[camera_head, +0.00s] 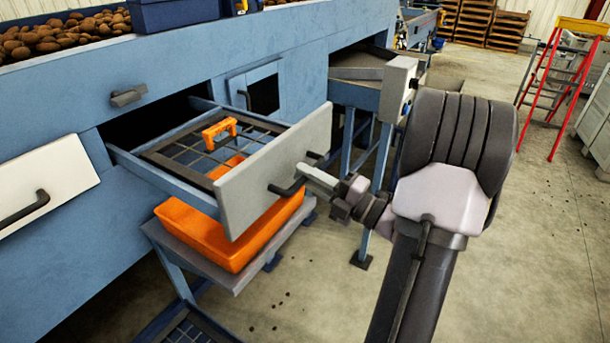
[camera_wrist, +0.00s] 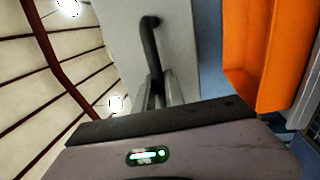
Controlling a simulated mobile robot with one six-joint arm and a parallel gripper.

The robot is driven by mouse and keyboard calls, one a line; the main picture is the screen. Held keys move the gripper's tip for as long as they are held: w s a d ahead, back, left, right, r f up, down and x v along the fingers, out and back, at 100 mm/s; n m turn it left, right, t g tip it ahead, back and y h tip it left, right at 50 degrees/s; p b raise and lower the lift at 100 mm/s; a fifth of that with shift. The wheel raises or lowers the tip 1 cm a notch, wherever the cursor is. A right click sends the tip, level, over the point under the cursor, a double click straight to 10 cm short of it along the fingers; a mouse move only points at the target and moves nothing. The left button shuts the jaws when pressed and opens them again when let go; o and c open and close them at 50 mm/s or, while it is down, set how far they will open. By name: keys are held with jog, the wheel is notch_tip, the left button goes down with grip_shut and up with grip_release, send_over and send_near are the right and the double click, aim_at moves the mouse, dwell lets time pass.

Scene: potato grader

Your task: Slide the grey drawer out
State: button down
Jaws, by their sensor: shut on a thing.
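The grey drawer (camera_head: 258,178) stands out from the blue machine, with its grey front panel well clear of the opening. Inside it is a dark grid screen with an orange handle (camera_head: 219,131). My gripper (camera_head: 308,177) is at the black bar handle (camera_head: 287,188) on the drawer front, its fingers closed on it. In the wrist view the black handle (camera_wrist: 149,38) runs down between my gripper's fingers (camera_wrist: 161,90), against the grey panel (camera_wrist: 185,50). The exact contact at the fingertips is partly hidden.
An orange bin (camera_head: 222,240) sits on a stand below the drawer. A white panel with a black handle (camera_head: 45,187) is at the left, and potatoes (camera_head: 60,35) lie on top. A red ladder (camera_head: 565,80) stands at the back right. The floor at right is mostly open.

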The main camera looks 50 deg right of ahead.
jog(key=c, duration=1.8)
grip_release()
jog(key=o, duration=0.4)
jog(key=shift+s+d, duration=0.15)
jog(key=shift+s, duration=0.05)
jog(key=p+v, duration=0.2)
jog(key=v, duration=1.5)
jog(key=shift+s, duration=0.15)
jog(key=shift+f, duration=0.1)
